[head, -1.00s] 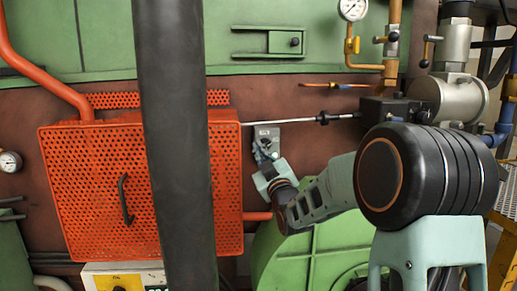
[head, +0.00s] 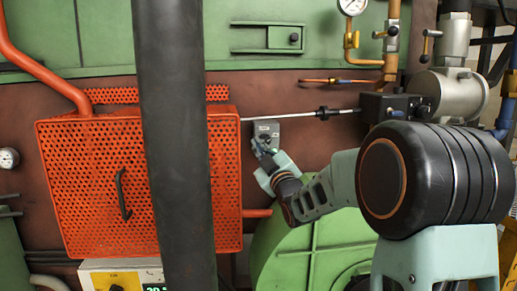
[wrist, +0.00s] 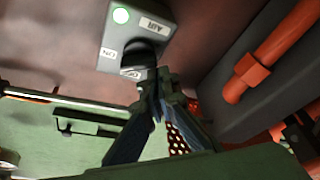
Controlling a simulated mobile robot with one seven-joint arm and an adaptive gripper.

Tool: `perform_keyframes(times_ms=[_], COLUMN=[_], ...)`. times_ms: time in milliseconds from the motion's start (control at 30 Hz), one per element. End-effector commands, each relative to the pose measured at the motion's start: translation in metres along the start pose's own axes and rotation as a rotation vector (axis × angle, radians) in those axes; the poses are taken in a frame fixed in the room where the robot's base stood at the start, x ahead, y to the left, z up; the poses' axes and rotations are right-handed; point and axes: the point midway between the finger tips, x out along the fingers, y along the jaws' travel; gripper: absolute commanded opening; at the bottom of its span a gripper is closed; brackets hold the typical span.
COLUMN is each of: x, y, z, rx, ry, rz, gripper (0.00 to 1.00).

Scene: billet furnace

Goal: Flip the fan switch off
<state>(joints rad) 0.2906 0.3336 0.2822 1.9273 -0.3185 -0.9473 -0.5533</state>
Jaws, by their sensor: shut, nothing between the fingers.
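The switch is a grey box (head: 266,128) on the brown wall, just right of the orange perforated guard. In the wrist view the switch box (wrist: 135,35) shows a lit green lamp (wrist: 121,16), a dark rotary knob (wrist: 143,52), ON and OFF marks and a larger label that is hard to read. My gripper (head: 263,149) is at the lower part of the box in the head view. In the wrist view my gripper (wrist: 157,84) is shut and empty, its fingertips close by the knob and the OFF mark. I cannot tell whether they touch. The knob's exact angle is partly hidden.
The orange perforated guard (head: 85,190) juts out left of the switch. A thin metal rod (head: 300,115) runs just above the box to a black block (head: 385,106). A green round housing (head: 310,250) is below my arm. A dark vertical post (head: 178,150) stands in front.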

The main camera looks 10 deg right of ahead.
Motion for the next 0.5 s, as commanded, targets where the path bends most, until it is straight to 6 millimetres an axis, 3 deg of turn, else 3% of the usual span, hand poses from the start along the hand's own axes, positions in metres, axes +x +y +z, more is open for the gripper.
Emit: perform_keyframes(times_ms=[500], x=[-0.0033], y=[-0.0043], z=[0.0096], rx=[-0.249], ry=[-0.002], rz=[-0.085], gripper=[0.0])
